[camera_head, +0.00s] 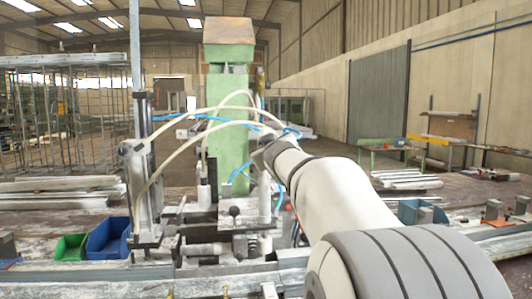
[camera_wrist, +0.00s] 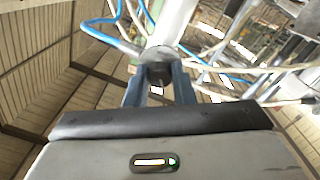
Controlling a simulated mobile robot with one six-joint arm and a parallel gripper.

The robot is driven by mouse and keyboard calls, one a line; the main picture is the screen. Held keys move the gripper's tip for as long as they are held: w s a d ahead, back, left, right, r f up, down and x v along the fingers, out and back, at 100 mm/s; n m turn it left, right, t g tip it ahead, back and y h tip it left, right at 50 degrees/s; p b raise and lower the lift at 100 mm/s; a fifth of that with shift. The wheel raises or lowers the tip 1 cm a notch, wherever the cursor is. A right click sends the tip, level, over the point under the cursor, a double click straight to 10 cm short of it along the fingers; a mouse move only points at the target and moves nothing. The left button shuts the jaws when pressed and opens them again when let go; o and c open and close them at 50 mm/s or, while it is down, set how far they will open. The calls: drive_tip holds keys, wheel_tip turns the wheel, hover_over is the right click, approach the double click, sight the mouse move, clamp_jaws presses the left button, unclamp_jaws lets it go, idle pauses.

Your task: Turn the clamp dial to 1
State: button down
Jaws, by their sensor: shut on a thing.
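In the wrist view my gripper (camera_wrist: 158,76) has its two blue-grey fingers on either side of a dark round knob, which looks like the clamp dial (camera_wrist: 157,66). The fingers are shut on it. The knob sits at the end of a pale cylindrical part. No numbers or pointer can be read on it, so its setting cannot be told. In the head view my arm reaches forward to the green clamp machine (camera_head: 228,110) at the middle of the bench. My fingers and the dial cannot be made out there.
Pale and blue hoses (camera_head: 185,140) loop around the machine close to my wrist. An upright metal post (camera_head: 143,150) stands to the left. Blue (camera_head: 108,238) and green (camera_head: 71,247) bins sit at the left front. Metal profiles (camera_head: 405,178) lie on the right.

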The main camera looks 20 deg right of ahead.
drive_tip(key=shift+a+r+n+b, duration=0.1)
drive_tip(key=shift+r+n+b, duration=0.1)
drive_tip(key=shift+n, duration=0.95)
drive_tip(key=shift+r+n+b, duration=0.1)
drive_tip(key=shift+n+b, duration=0.1)
drive_tip(key=shift+n, duration=0.95)
drive_tip(key=c, duration=1.3)
unclamp_jaws()
drive_tip(key=shift+f, duration=0.1)
drive_tip(key=shift+c, duration=0.2)
drive_tip(key=shift+o, duration=0.5)
drive_tip(key=shift+f, duration=0.1)
drive_tip(key=v, duration=0.7)
drive_tip(key=shift+s, duration=0.35)
drive_tip(key=shift+a, duration=0.15)
